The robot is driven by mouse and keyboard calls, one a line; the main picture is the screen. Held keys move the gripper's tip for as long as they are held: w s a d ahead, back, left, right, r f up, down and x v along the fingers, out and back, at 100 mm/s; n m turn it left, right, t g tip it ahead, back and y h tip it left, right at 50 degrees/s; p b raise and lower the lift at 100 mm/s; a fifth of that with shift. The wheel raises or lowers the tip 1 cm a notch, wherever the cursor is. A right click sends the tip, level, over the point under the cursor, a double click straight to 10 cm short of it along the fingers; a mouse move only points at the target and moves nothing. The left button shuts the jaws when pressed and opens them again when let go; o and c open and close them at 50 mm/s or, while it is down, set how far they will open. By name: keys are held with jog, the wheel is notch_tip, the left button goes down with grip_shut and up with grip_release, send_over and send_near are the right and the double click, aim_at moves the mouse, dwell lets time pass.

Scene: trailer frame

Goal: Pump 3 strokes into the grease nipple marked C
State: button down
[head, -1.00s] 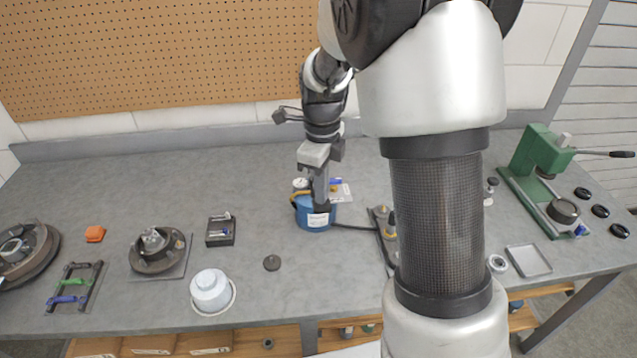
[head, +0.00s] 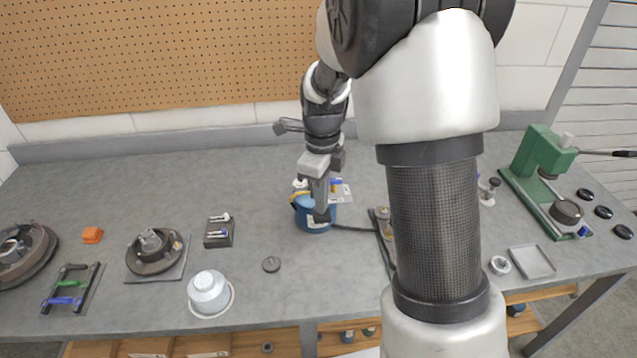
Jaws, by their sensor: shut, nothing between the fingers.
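A blue grease pump (head: 313,226) with a pale label stands on the bench at the middle. A dark hose (head: 355,226) runs from it to the right, to a dark plate with fittings (head: 384,222) that my arm partly hides. No letter marks can be read on the fittings, so I cannot tell which nipple is C. My gripper (head: 321,212) points down at the pump, its shut fingers against or just in front of the pump top. It holds nothing. Whether it touches the pump cannot be made out.
A green press (head: 541,170) and a grey tray (head: 532,262) stand to the right.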

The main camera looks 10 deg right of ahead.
jog(key=shift+f+b, duration=0.3)
jog(key=shift+f, duration=0.35)
jog(key=shift+w+r+p, duration=0.2)
jog(key=shift+r+p, duration=1.25)
jog(key=shift+r, duration=0.2)
jog(key=shift+w+r+p, duration=0.2)
jog(key=shift+r+p, duration=1.2)
jog(key=shift+r, duration=0.25)
jog(key=shift+f, duration=0.15)
jog(key=shift+s+f+b, duration=0.15)
jog(key=shift+f+b, duration=0.25)
jog(key=shift+f, duration=0.15)
jog(key=shift+s+f+b, duration=0.15)
jog(key=shift+f+b, duration=0.25)
jog(key=shift+f, duration=0.15)
jog(key=shift+s+f+b, duration=0.15)
jog(key=shift+f+b, duration=0.6)
jog(key=shift+f, duration=0.45)
